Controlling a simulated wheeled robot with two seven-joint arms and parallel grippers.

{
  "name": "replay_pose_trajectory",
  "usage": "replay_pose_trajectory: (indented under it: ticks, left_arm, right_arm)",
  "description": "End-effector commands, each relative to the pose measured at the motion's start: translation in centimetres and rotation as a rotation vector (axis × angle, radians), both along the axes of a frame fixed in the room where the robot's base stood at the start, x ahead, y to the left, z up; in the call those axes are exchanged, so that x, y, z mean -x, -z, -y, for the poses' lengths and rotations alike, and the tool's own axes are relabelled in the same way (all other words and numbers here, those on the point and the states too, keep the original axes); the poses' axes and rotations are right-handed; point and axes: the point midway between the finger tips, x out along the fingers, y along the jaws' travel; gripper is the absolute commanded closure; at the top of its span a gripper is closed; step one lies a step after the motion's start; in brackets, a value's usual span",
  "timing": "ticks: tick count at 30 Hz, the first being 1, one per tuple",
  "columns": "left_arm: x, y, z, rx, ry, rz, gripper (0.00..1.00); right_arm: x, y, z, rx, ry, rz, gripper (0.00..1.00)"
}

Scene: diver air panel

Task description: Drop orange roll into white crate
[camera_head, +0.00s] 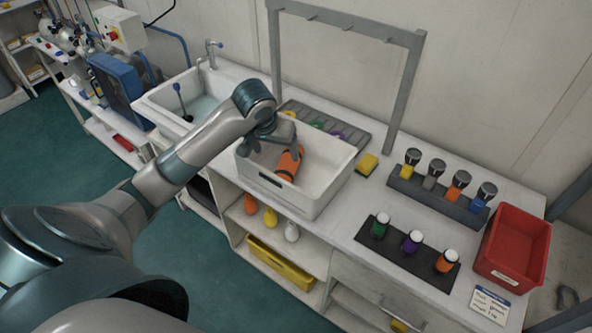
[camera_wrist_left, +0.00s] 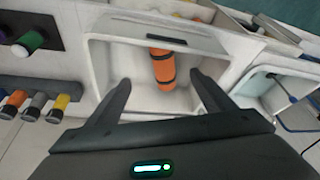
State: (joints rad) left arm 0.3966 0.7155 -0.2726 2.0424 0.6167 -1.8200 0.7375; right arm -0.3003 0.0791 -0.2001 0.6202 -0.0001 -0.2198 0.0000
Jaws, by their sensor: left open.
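The orange roll (camera_head: 289,164) with dark bands lies inside the white crate (camera_head: 320,196) on the counter. In the left wrist view the roll (camera_wrist_left: 161,68) rests on the crate floor, near the wall under the dark handle slot. My left gripper (camera_head: 270,146) is over the crate. In the left wrist view its fingers (camera_wrist_left: 165,92) are spread apart with nothing between them, and the roll lies beyond the fingertips, apart from them. My right gripper is in neither view.
A sink (camera_head: 186,103) stands left of the crate, and a grey rack frame (camera_head: 402,95) rises behind it.

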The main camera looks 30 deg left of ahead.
Motion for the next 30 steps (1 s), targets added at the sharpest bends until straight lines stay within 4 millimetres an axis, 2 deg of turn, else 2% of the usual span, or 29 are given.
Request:
replay_pose_trajectory:
  ticks: [9, 11, 18, 24, 30]
  left_arm:
    - [2.2, -5.7, 0.6, -0.002, 0.001, 0.008, 0.24]
    - [2.6, -7.2, 0.5, -0.008, 0.001, 0.006, 0.24]
    - [4.2, -11.0, 1.0, -0.006, 0.001, 0.005, 0.24]
    - [5.0, -12.8, 1.3, -0.003, -0.001, 0.004, 0.24]
    - [5.3, -13.3, 1.4, -0.001, 0.0, 0.001, 0.24]
  right_arm:
    - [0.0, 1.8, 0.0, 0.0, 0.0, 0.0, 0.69]
    - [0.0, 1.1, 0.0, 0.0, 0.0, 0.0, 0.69]
    - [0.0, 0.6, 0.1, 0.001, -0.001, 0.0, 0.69]
    - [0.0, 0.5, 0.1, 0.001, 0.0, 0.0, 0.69]
    - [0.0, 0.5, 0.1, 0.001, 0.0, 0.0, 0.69]
